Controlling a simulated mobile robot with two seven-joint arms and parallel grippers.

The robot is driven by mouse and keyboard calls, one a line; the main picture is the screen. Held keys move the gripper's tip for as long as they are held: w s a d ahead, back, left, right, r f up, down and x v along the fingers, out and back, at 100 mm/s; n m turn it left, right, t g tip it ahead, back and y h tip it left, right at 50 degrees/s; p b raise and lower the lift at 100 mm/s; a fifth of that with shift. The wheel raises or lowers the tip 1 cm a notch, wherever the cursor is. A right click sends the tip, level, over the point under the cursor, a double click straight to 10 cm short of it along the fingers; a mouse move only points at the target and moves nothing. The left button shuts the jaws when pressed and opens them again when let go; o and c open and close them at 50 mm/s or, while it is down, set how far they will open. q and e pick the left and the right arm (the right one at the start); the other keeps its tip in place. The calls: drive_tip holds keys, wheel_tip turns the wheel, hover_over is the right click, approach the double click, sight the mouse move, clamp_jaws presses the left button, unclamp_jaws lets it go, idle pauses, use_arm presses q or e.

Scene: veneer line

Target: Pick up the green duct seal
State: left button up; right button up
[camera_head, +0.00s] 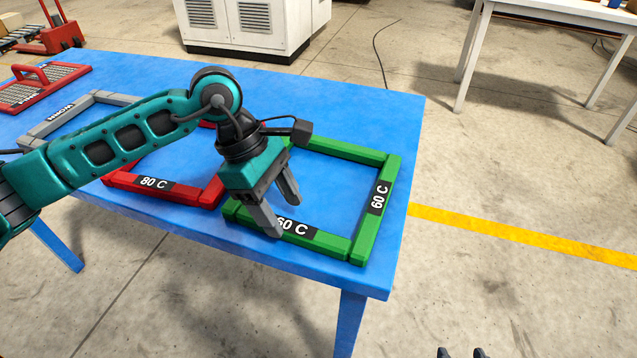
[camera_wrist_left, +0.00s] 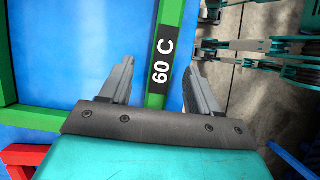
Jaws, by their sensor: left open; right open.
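The green duct seal (camera_head: 376,198) is a square green frame with black "60 C" labels, lying flat at the right end of the blue table. My left gripper (camera_head: 284,214) is open above its near side, close to the front label. In the left wrist view, the labelled green bar (camera_wrist_left: 163,65) runs between the two open fingers (camera_wrist_left: 160,88). I cannot tell if the fingers touch it. The gripper hides the seal's near left part. My right gripper (camera_head: 462,352) shows only as dark fingertips at the bottom edge, empty and far from the seal.
A red frame marked "80 C" (camera_head: 153,184) lies just left of the green one. A grey frame (camera_head: 97,97) and a red-handled grille (camera_head: 42,85) lie further left on the blue table (camera_head: 330,92). The table's right edge is near the seal.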

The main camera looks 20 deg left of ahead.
sight(291, 226)
use_arm(q)
drive_tip(key=x, duration=0.3)
drive_tip(key=shift+s+d+f, duration=0.2)
drive_tip(key=shift+f, duration=0.05)
drive_tip(key=shift+r, duration=0.1)
clamp_jaws()
